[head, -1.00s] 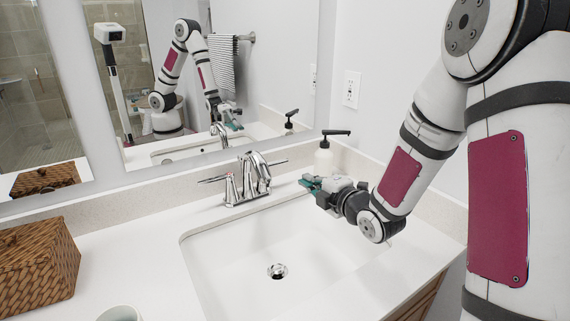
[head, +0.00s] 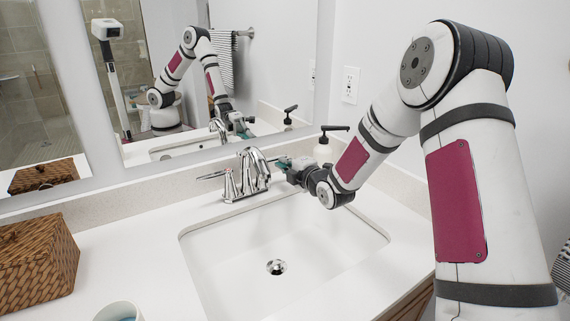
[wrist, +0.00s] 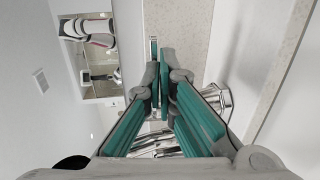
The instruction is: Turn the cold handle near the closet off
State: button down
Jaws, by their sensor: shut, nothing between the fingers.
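The chrome faucet (head: 247,178) stands at the back rim of the sink (head: 275,245). Its left lever handle (head: 210,176) points left in the head view. The right handle's lever is largely hidden by the spout and my gripper. My gripper (head: 283,162) is shut and empty, its teal fingertips beside the right side of the faucet. I cannot tell whether they touch the handle. In the wrist view the teal fingers (wrist: 160,75) are together, with chrome faucet parts (wrist: 217,97) behind and beside them. No closet is clearly visible.
A dark-topped soap bottle (head: 323,150) stands just behind my gripper at the right. A woven basket (head: 38,262) and a cup (head: 118,312) are on the counter at left. The mirror (head: 150,95) rises behind the faucet. The space above the sink is clear.

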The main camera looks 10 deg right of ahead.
jog(key=shift+w+f+b, duration=0.1)
jog(key=shift+w+b, duration=0.5)
jog(key=shift+b, duration=0.3)
jog(key=shift+r, duration=0.2)
